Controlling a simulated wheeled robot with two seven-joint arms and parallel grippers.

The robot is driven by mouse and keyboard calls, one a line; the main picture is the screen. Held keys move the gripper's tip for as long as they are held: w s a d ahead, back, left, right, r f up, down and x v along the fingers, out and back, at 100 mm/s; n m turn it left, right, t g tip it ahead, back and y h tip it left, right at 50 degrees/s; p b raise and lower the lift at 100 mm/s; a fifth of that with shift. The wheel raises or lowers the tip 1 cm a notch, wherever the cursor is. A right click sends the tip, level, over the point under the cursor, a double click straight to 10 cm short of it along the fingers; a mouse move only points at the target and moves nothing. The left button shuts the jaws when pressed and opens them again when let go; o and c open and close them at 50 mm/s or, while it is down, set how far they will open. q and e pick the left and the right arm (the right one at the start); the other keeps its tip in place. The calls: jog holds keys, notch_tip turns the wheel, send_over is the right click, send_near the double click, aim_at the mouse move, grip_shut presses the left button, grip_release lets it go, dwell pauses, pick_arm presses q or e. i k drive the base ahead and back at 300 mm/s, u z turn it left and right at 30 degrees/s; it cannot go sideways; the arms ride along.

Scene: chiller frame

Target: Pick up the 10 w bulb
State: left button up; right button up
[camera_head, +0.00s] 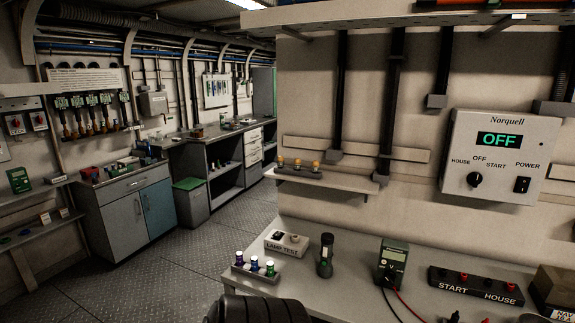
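Three small amber-topped bulbs stand in a row on a narrow wall shelf: a left one (280,161), a middle one (297,164) and a right one (315,168). No wattage marking is readable, so I cannot tell which is the 10 W bulb. The wall shelf (335,184) is above the back of the bench. A dark ribbed part at the bottom edge seems to be mine. Neither gripper shows in the head view.
The bench (340,285) holds a lamp test box (286,243), a rack with three coloured cylinders (254,265), a flashlight (326,255), a green meter (392,262) with leads and a START/HOUSE terminal block (475,285). A control box (500,155) reads OFF. Open floor (180,265) lies left.

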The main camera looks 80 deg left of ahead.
aim_at(297, 164)
jog(key=u, duration=0.85)
jog(key=i, duration=0.9)
jog(key=u, duration=0.9)
